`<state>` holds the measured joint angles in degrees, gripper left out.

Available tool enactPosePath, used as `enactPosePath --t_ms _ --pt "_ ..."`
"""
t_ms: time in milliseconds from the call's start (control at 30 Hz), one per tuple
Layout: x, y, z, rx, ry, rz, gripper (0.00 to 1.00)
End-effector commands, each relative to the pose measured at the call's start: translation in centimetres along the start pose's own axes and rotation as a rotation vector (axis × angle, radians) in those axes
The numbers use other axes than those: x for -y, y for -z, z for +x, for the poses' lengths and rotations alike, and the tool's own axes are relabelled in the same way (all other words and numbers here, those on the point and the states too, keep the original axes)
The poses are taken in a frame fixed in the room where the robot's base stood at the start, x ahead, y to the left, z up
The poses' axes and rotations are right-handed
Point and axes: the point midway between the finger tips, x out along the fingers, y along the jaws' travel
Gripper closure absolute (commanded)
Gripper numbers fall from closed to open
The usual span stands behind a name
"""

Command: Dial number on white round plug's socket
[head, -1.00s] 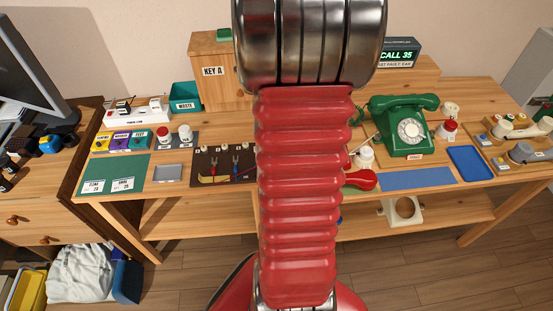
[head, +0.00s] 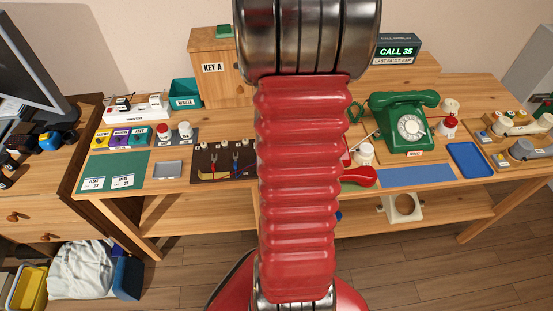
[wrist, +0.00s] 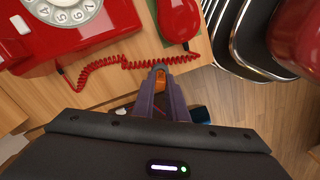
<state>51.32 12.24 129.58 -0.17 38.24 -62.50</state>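A red dial phone (wrist: 90,35) with a white dial (wrist: 63,10) fills the upper left of the wrist view. Its red handset (wrist: 176,18) lies beside it, joined by a coiled cord; the handset also shows in the head view (head: 359,177). My gripper (wrist: 161,72) points past the cord near the table edge, with something orange between its fingers that I cannot identify. Its opening is unclear. A green phone (head: 408,128) stands at right. White round pieces show by the red phone (head: 365,154), behind the green phone (head: 450,106) and at left (head: 184,130). Sockets are unclear.
A display (head: 397,51) reads CALL 35. A KEY A box (head: 213,69) and a WASTE bin (head: 184,96) stand at the back. A blue tray (head: 469,160) lies at right, a tool board (head: 222,166) at left. My red arm hides the middle of the table.

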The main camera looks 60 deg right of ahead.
Motion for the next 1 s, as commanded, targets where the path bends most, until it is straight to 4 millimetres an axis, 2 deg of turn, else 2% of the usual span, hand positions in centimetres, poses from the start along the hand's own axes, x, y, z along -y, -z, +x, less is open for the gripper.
enactPosePath --t_ms 33,267,633,767,1000 --pt "0.0 0.0 0.0 0.000 0.000 0.000 0.84" --pt "0.0 0.0 0.0 0.000 0.000 0.000 0.68" --pt "0.0 0.0 -0.3 -0.001 -0.001 0.000 0.67" --pt "-0.1 0.0 -1.3 -0.001 -0.003 0.000 0.67" --pt "-0.1 0.1 -4.7 -0.003 -0.005 0.000 0.67"
